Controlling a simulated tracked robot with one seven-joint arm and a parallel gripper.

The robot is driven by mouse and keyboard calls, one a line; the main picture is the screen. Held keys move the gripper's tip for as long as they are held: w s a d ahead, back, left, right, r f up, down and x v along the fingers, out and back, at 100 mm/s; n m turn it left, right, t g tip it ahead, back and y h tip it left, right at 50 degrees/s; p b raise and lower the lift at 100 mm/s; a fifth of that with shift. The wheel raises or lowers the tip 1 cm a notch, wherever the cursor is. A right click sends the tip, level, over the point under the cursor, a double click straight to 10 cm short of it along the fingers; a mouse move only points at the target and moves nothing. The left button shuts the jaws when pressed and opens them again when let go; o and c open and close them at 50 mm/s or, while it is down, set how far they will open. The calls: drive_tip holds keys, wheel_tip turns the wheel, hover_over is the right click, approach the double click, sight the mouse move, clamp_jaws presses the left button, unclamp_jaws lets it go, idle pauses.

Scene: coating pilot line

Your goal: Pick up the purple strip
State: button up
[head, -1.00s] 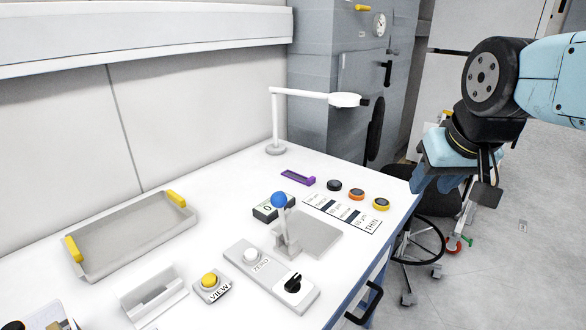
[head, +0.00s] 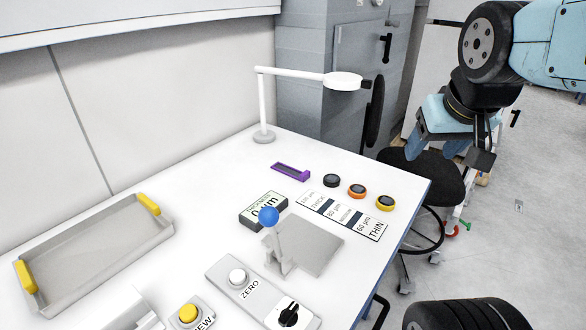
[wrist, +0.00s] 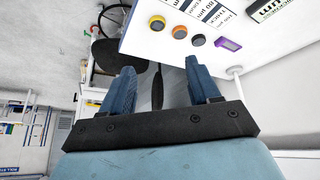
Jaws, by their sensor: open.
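The purple strip (head: 290,172) lies flat on the white table near its far edge, left of a dark round piece. It also shows in the wrist view (wrist: 229,44), near the table's edge, up and right of my fingers. My gripper (head: 462,155) is at the upper right in the head view, off to the right of the table and well apart from the strip. In the wrist view its two blue fingers (wrist: 158,82) are spread, with nothing between them.
Black, orange and yellow round pieces (head: 357,190) sit right of the strip. A white lamp (head: 263,110) stands behind it. A gauge stand with a blue ball (head: 269,217) is in front. A grey tray (head: 95,255) is at left. A black chair (head: 425,178) stands beyond the table's right edge.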

drive_tip(key=shift+o, duration=0.8)
drive_tip(key=w+d+n+t+h, duration=0.1)
drive_tip(key=w+d+t+h, duration=0.1)
drive_tip(key=w, duration=0.9)
drive_tip(key=shift+w+d+f+h, duration=0.3)
drive_tip(key=shift+d+h, duration=0.3)
drive_tip(key=shift+d, duration=0.2)
drive_tip(key=n+g+y, duration=0.2)
drive_tip(key=n+y, duration=0.7)
drive_tip(key=y, duration=0.2)
hover_over(305, 172)
drive_tip(key=s+d, duration=0.7)
drive_tip(key=d, duration=0.1)
wheel_tip(305, 172, down, 16)
drive_tip(key=f, duration=0.1)
drive_tip(key=shift+x, duration=6.55)
drive_tip(key=shift+w+r, duration=0.15)
drive_tip(key=shift+w, duration=0.05)
